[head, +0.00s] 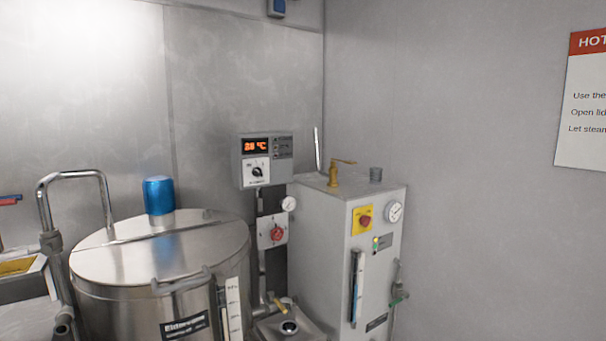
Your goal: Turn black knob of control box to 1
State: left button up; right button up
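The control box (265,160) is a small grey box on the back wall, right of the steel kettle. Its orange-lit display (256,145) shows a temperature in °C; the digits are hard to read. The black knob (257,171) sits on a white dial below the display. The dial markings are too small to read, so I cannot tell its setting. Neither of my grippers is in the head view.
A large steel kettle (120,240) with a blue cap (159,195) stands below left of the box. A grey boiler cabinet (325,230) with a gauge and a red button (364,221) stands at right. A red rotary switch (277,234) is below the box.

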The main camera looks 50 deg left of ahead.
aim_at(256, 172)
jog(key=u, duration=0.2)
jog(key=i, duration=1.35)
jog(key=u, duration=0.85)
jog(key=i, duration=0.6)
jog(key=u, duration=0.5)
